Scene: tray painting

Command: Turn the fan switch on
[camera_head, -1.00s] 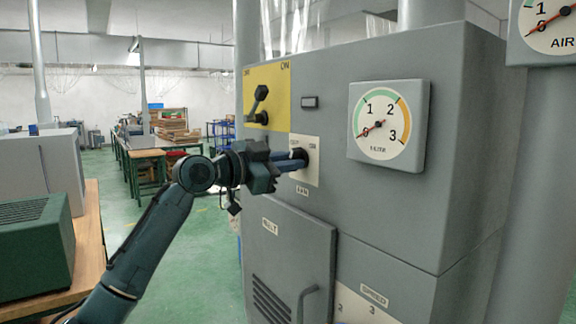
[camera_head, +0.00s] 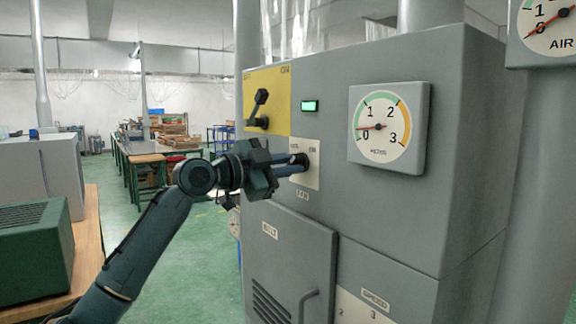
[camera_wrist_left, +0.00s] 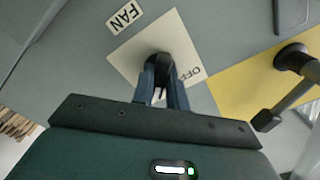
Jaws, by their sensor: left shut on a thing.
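The fan switch (camera_wrist_left: 158,66) is a dark knob on a cream plate (camera_wrist_left: 124,58) labelled FAN on the grey cabinet. The plate also shows in the head view (camera_head: 313,152), just below the yellow panel. My left gripper (camera_head: 297,163) reaches in from the left, its fingers against the switch. In the left wrist view the two blue fingers (camera_wrist_left: 163,80) are shut on the knob, which they partly hide. The indicator lamp (camera_head: 310,106) above the plate is lit green. My right gripper is not in view.
The yellow panel (camera_head: 281,87) with a black lever (camera_head: 258,108) sits just above the fan plate. A cabinet door (camera_head: 288,262) with a handle is below. A wooden table (camera_head: 90,240) with a green box (camera_head: 33,247) stands at the left.

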